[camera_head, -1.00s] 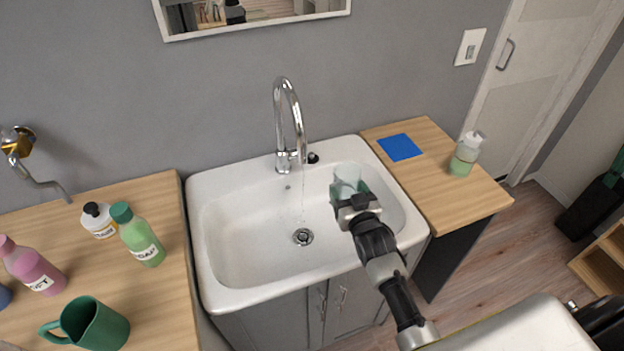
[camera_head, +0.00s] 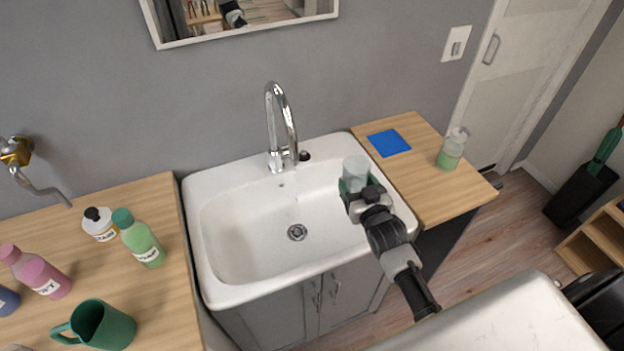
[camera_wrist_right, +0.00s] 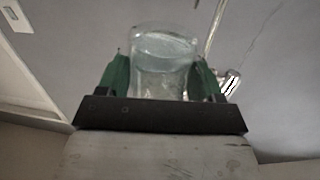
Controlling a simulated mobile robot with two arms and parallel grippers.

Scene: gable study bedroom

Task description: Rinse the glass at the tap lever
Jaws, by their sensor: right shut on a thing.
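My right gripper (camera_head: 357,186) is shut on the clear glass (camera_head: 356,168). It holds the glass upright over the right side of the white sink (camera_head: 232,262), to the right of the tap. In the right wrist view the glass (camera_wrist_right: 163,60) sits between the green fingers. The chrome tap (camera_head: 284,125) arches over the back of the basin. A small black-tipped lever (camera_head: 304,156) stands at the right of its base. No water stream shows under the spout now. My left gripper is not in view.
The right counter holds a blue square (camera_head: 389,143) and a pump bottle (camera_head: 453,149). The left counter holds several bottles, including a green one (camera_head: 139,239), and a green mug (camera_head: 98,325). The basin around the drain (camera_head: 297,232) is clear.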

